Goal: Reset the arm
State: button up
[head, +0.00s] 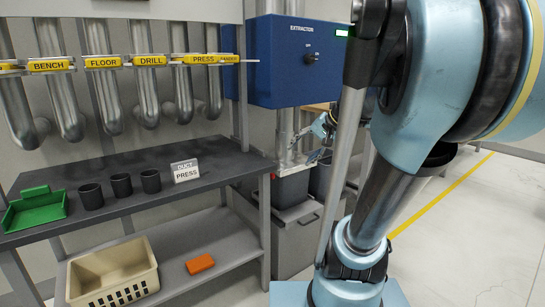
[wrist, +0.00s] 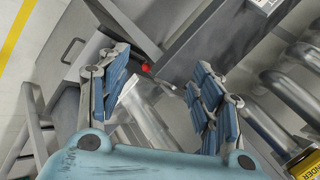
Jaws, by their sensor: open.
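My light-blue arm fills the right of the head view. My gripper (wrist: 160,78) is open in the wrist view, its blue-padded fingers spread apart with nothing held between them. In the head view a small part of my gripper (head: 324,128) shows beside the extractor's vertical pipe, partly hidden behind my arm. A metal duct piece (wrist: 150,118) lies beyond the fingers in the wrist view, and a small red knob (wrist: 145,68) shows between them. I cannot tell whether the fingers touch anything.
The blue extractor box (head: 305,58) hangs on the wall above a grey bin (head: 297,240). The dark bench (head: 130,190) holds a green tray (head: 36,210), several black cups and a "DUCT PRESS" sign (head: 185,171). A beige crate (head: 112,275) and orange block (head: 200,263) sit below. Floor is clear at right.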

jog(key=s+d+f+n+g+h, duration=0.1)
jog(key=s+d+f+n+h, duration=0.1)
jog(key=s+f, duration=0.7)
jog(key=s+d+f+n+g+h, duration=0.2)
jog(key=s+d+f+h, duration=0.2)
jog(key=s+d+f, duration=0.2)
notch_tip(320, 180, down, 3)
jog(key=s, duration=0.2)
jog(key=shift+s+h, duration=0.3)
jog(key=shift+s, duration=0.1)
jog(key=shift+d+r, duration=0.1)
